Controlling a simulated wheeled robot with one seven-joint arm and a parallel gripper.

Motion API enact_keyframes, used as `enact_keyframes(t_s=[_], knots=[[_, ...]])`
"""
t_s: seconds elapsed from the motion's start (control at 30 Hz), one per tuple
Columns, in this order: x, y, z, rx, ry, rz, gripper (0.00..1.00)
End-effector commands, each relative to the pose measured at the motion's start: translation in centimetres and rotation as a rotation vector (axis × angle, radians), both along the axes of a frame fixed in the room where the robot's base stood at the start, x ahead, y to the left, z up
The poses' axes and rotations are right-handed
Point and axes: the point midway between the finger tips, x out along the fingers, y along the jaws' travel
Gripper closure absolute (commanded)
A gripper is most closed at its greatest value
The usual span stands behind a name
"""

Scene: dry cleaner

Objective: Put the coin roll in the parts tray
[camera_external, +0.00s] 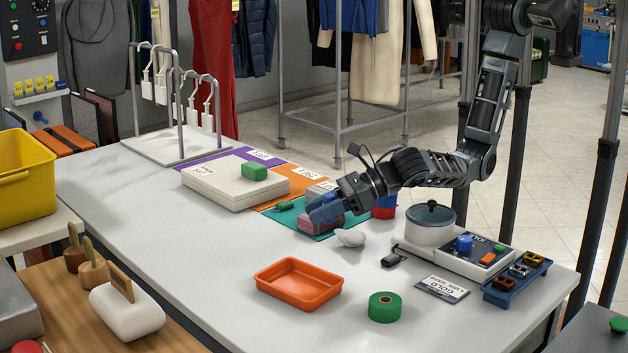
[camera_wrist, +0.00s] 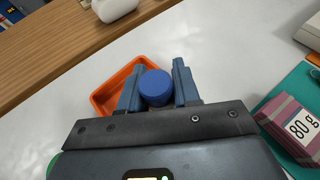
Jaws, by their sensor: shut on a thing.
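My gripper (camera_external: 325,210) is above the teal mat in the middle of the table. In the wrist view its two blue-grey fingers (camera_wrist: 157,90) are closed around a blue cylinder with a round flat end (camera_wrist: 155,86), which looks like the coin roll. In the external view it is hard to tell from the blue fingers. An empty, shallow orange tray (camera_external: 299,284) lies on the table nearer the camera, apart from the gripper. It also shows in the wrist view (camera_wrist: 108,95), beyond the fingers and partly hidden by them and the roll.
A white lump (camera_external: 350,237), green roll (camera_external: 385,307) and black clip (camera_external: 394,259) lie nearby. A lidded pot (camera_external: 430,225) and a dark blue compartment tray (camera_external: 511,295) stand right.

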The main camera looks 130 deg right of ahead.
Motion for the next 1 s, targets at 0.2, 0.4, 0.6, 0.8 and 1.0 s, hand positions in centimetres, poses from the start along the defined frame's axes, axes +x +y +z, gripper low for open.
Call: enact_keyframes(t_s=[0.2, 0.4, 0.6, 0.8, 1.0], knots=[[2.7, -5.4, 1.8, -0.001, -0.005, 0.111, 1.00], [4.0, -9.7, 3.3, -0.002, -0.002, 0.185, 1.00], [4.3, -12.0, 4.2, -0.001, -0.001, 0.220, 1.00], [5.3, -10.9, 3.3, -0.002, 0.003, 0.232, 1.00], [7.8, -7.5, 0.7, -0.001, 0.004, 0.233, 1.00]])
